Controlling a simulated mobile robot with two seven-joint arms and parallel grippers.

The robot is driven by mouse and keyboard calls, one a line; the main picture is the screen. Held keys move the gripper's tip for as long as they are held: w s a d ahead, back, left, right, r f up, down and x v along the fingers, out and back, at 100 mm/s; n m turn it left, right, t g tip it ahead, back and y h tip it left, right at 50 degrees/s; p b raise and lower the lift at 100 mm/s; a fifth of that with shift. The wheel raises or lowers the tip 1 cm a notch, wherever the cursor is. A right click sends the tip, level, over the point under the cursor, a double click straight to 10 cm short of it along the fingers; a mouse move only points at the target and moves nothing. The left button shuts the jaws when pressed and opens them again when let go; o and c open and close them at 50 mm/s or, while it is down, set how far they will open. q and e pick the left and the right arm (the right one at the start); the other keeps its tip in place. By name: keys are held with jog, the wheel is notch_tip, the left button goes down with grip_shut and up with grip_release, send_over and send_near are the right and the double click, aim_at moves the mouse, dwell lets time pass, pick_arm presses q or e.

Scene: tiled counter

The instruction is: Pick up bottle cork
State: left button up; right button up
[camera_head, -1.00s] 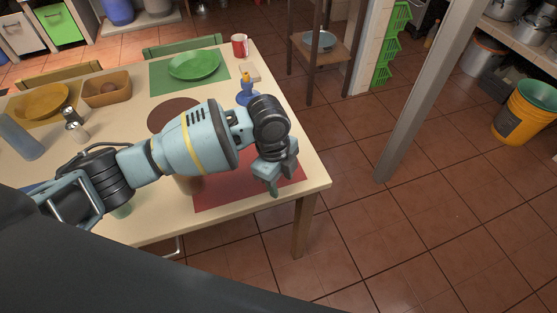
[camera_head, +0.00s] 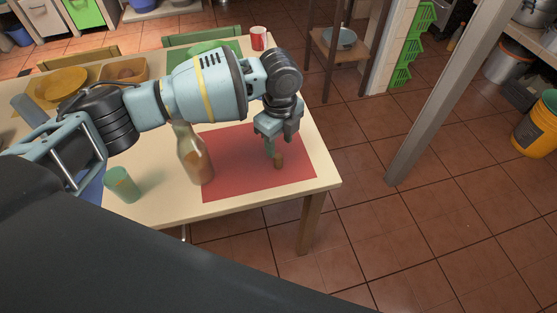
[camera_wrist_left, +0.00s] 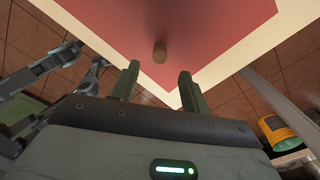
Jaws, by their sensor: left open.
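The bottle cork (camera_head: 278,161) is a small brown cylinder on the red placemat (camera_head: 240,180). The cork also shows in the left wrist view (camera_wrist_left: 160,53), beyond and between my fingertips. My left gripper (camera_head: 278,145) is open above the mat, with its fingers pointing down close to the cork. Its two fingers show apart and empty in the left wrist view (camera_wrist_left: 158,80). A bottle (camera_head: 192,155) with brown contents stands at the mat's left edge, its top partly behind my left arm.
A green cup (camera_head: 121,185) stands left of the bottle. The table's right edge is near the mat.

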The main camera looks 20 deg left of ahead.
aim_at(279, 156)
pick_arm(q)
jog(key=shift+a+f, duration=0.1)
jog(key=shift+f, duration=2.5)
jog(key=shift+c, duration=0.5)
grip_shut()
